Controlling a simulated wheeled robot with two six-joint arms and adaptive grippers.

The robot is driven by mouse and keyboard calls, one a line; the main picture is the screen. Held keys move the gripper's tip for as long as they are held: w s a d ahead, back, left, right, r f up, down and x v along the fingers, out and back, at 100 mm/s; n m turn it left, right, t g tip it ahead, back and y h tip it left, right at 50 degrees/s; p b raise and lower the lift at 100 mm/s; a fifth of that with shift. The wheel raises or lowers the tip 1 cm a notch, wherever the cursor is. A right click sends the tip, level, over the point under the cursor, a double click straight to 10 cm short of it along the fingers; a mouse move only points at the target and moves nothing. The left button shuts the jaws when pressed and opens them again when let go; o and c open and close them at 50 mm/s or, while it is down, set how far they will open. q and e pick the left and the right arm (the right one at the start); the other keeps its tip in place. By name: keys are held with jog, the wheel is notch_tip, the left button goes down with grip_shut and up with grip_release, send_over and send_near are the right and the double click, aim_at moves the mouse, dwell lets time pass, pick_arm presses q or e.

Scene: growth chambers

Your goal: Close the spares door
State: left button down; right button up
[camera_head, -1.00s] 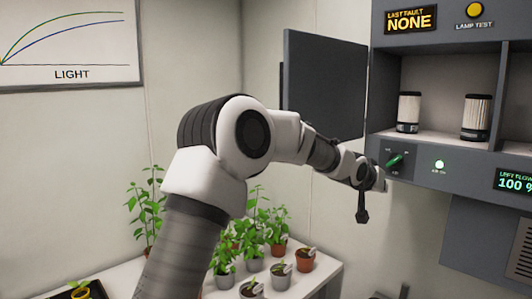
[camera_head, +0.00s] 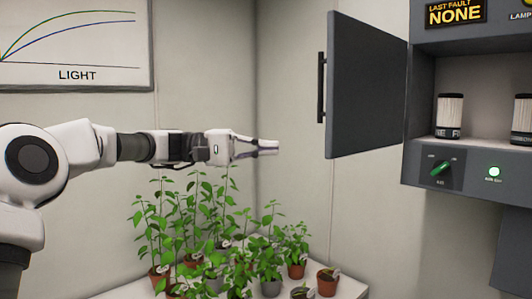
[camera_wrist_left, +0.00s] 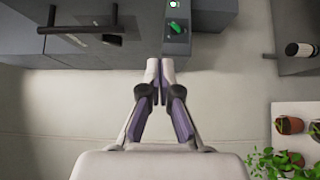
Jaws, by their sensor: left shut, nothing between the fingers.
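The spares door (camera_head: 368,90) is a dark grey panel standing open, hinged at the left of the grey cabinet's compartment (camera_head: 470,75). Its black bar handle (camera_head: 322,88) is on its left edge. My left gripper (camera_head: 276,147) is left of the door and a little lower than the handle, apart from it in the picture. Its fingers are together and empty. In the left wrist view the closed fingertips (camera_wrist_left: 160,70) point at the cabinet side, and a dark panel with a bar handle (camera_wrist_left: 80,31) is at upper left. My right gripper is not in view.
Filter cartridges (camera_head: 449,116) stand in the open compartment. A green knob (camera_head: 441,168) and a lit lamp (camera_head: 493,171) are below it. Several potted plants (camera_head: 270,270) crowd the white table (camera_head: 350,286) below my left arm. Bare wall lies behind the gripper.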

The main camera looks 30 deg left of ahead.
aim_at(325, 151)
pick_arm(q)
jog(key=p+x, duration=0.1)
jog(key=x, duration=0.2)
jog(key=s+p+x, duration=0.1)
jog(key=p+x, duration=0.1)
jog(key=x, duration=0.2)
jog(key=s+d+p+x, duration=0.1)
jog(key=p+x, duration=0.1)
jog(key=x, duration=0.2)
jog(key=shift+s+d, duration=0.15)
jog(key=shift+d, duration=0.1)
jog(key=shift+w+a+f, duration=0.2)
jog(key=shift+a+f, duration=0.05)
jog(key=shift+a, duration=0.05)
